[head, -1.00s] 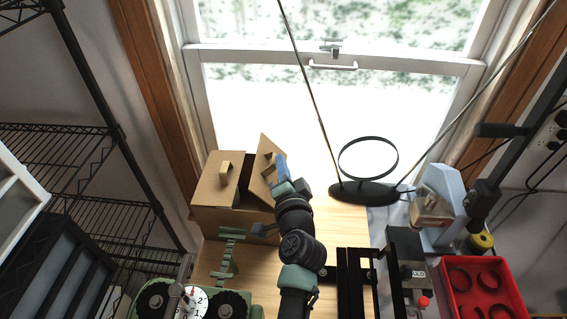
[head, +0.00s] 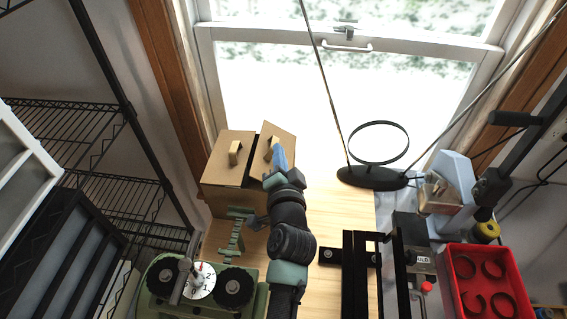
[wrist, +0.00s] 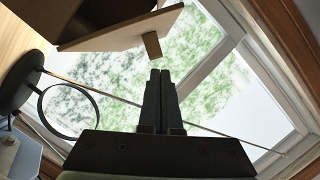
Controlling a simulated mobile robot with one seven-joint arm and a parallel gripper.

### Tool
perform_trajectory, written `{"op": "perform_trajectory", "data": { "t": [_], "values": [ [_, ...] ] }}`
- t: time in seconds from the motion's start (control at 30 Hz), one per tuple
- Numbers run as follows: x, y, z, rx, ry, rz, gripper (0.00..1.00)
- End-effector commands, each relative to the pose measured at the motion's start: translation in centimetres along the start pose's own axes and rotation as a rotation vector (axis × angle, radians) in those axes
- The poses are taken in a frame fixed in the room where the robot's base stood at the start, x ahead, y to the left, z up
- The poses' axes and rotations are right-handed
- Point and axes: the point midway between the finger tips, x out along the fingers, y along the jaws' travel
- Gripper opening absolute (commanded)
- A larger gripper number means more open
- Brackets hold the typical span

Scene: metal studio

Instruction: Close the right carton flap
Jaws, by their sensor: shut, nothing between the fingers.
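The cardboard carton (head: 222,203) stands on the bench below the window. Its left flap (head: 226,165) lies about flat over the top, with a small wooden block handle (head: 235,152) on it. The right flap (head: 283,134) is tilted up and bears its own block handle (head: 271,149). In the wrist view the right flap (wrist: 112,36) crosses the top, its block handle (wrist: 152,45) just beyond the fingertips. My gripper (head: 279,156) is shut and empty at the flap's right side; the fingers (wrist: 160,73) are together. I cannot tell whether they touch the flap.
A black stand with a ring (head: 372,176) is right of the carton. A green dial device (head: 200,285), black rails (head: 355,270) and a red bin (head: 487,285) are nearer. A wire shelf (head: 120,190) is at left. Bare wood lies right of the carton.

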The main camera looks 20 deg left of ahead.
Motion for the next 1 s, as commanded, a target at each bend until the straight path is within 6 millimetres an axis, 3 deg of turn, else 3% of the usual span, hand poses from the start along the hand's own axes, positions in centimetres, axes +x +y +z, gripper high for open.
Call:
{"op": "perform_trajectory", "data": {
  "t": [0.2, 0.4, 0.57, 0.7, 0.87, 1.0],
  "values": [
    [-3.0, 0.2, 0.1, 0.0, 0.0, 0.002, 0.0],
    [-4.5, 0.4, -0.1, 0.009, 0.001, 0.001, 0.0],
    [-6.5, 2.5, -2.4, 0.119, 0.011, -0.02, 0.0],
    [-7.8, 2.8, -4.0, 0.185, 0.009, -0.051, 0.0],
    [-6.8, 2.3, -4.3, 0.193, 0.004, -0.057, 0.0],
    [-4.6, 2.1, -4.4, 0.193, 0.004, -0.057, 0.0]
  ]
}}
